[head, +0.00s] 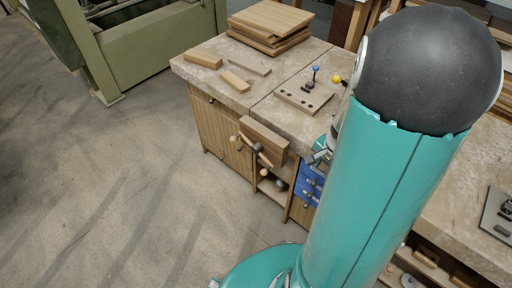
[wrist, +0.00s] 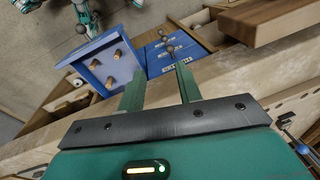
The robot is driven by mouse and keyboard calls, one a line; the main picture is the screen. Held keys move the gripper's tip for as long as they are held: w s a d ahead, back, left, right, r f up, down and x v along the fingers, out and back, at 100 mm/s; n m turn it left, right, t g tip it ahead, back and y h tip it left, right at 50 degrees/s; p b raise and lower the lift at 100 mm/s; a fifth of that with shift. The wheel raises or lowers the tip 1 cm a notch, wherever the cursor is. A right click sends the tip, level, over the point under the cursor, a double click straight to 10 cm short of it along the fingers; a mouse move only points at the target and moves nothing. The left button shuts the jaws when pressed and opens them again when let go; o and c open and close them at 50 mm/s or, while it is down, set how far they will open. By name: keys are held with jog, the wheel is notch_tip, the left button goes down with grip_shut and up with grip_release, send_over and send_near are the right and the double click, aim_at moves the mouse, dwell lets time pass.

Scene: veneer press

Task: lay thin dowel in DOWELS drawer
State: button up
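Blue drawer fronts (head: 308,184) show below the bench top beside my arm in the head view. In the wrist view, labelled blue fronts (wrist: 182,46) with dark round knobs are beyond my fingertips; I cannot read the labels. A blue box-like part (wrist: 101,54), possibly an open drawer, stands out to their left. Several short light wooden cylinders (wrist: 118,54) are on or in it; I cannot tell if they are dowels or knobs. My gripper (wrist: 158,70) is open and empty above the bench edge. I cannot make out the thin dowel.
The bench top (head: 225,88) carries stacked boards (head: 268,22), loose wooden blocks (head: 203,60) and a drilled block (head: 303,98). A wooden vise (head: 263,138) juts from the bench front left of the drawers. The floor (head: 130,180) at front left is clear. A green machine (head: 150,48) stands behind.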

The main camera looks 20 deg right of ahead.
jog(key=w+a+r+n+t, duration=0.3)
jog(key=a+r+n, duration=0.7)
jog(key=a+r, duration=0.8)
jog(key=s+a+r+n+t, duration=0.1)
jog(key=s+a+r+n, duration=0.4)
jog(key=a+r, duration=0.1)
jog(key=shift+a, duration=0.2)
jog(key=shift+d, duration=0.2)
